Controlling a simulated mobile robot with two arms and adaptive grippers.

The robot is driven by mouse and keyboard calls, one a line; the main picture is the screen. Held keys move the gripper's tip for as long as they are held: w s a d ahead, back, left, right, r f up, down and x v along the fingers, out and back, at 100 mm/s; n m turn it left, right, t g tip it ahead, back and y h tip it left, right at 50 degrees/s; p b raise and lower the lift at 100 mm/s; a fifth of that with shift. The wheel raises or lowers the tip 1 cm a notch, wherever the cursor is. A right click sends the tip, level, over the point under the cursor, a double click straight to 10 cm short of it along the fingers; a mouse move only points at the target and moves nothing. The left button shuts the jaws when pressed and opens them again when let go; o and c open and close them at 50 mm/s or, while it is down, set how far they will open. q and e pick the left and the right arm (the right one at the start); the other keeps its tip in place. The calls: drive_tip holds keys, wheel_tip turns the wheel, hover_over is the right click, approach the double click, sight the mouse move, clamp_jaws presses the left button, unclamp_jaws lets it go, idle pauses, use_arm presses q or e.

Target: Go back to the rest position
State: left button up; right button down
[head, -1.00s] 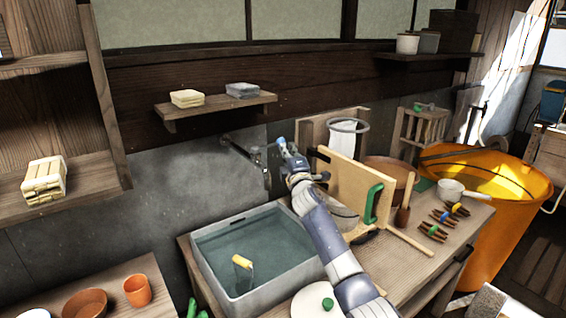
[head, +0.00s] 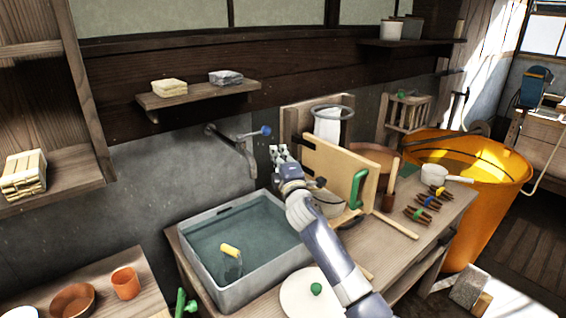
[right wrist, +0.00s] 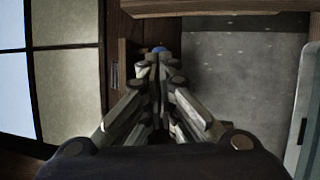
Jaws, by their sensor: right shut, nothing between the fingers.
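My right gripper (head: 284,155) is in the middle of the head view, above the back right corner of the grey water basin (head: 262,287). It is shut and empty; the right wrist view shows its fingers (right wrist: 160,65) together. The wall tap (head: 232,140) with a blue knob (head: 266,131) is just behind and left of the gripper. The gripper looks apart from the knob. In the right wrist view a bit of blue (right wrist: 159,49) shows just beyond the fingertips. My left gripper is not in view.
A wooden board with a green handle (head: 357,188) stands close right of my right arm. A white lid with a green knob (head: 316,289) lies beside the forearm. An orange tub (head: 470,190) stands at the right.

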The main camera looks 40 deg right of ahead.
drive_tip(key=v, duration=0.4)
drive_tip(key=shift+s, duration=0.1)
